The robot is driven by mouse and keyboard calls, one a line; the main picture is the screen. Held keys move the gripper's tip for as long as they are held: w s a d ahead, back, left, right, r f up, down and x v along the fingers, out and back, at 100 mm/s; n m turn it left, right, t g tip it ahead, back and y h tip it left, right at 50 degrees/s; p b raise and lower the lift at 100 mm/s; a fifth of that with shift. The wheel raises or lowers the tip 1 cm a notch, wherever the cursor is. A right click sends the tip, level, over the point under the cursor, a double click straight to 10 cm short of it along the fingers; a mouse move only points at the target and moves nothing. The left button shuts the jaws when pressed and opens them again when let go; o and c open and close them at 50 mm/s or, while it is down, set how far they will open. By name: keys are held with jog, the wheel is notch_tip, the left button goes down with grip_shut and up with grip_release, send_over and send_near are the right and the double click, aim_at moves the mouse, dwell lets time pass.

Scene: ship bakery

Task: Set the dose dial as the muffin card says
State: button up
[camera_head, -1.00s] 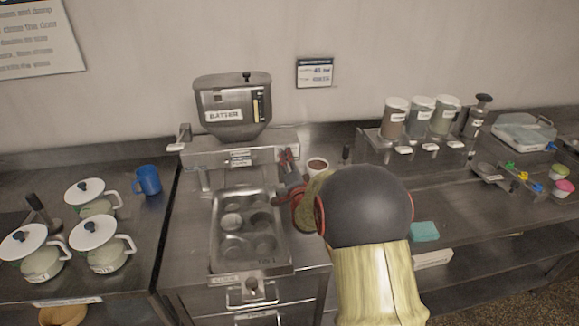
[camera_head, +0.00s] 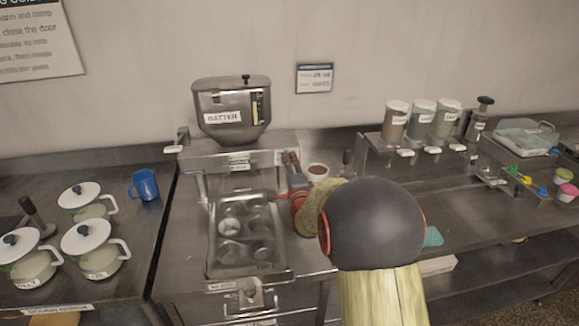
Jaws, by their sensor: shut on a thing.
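The batter dispenser (camera_head: 231,105) stands at the back middle of the counter, with a steel housing below its hopper. A small card with a dark header (camera_head: 314,78) hangs on the wall right of the hopper. It may be the muffin card; its lines are too small to read.
A muffin tin (camera_head: 212,240) lies below the dispenser. A small cup (camera_head: 318,172) stands just right of my gripper. A blue mug (camera_head: 145,184) and several lidded pots (camera_head: 90,235) stand left. Labelled canisters (camera_head: 395,120) stand on a rack at right.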

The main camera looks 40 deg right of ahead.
jog(key=o, duration=1.2)
jog(key=shift+c, duration=0.2)
jog(key=v, duration=1.2)
jog(key=shift+d, duration=0.1)
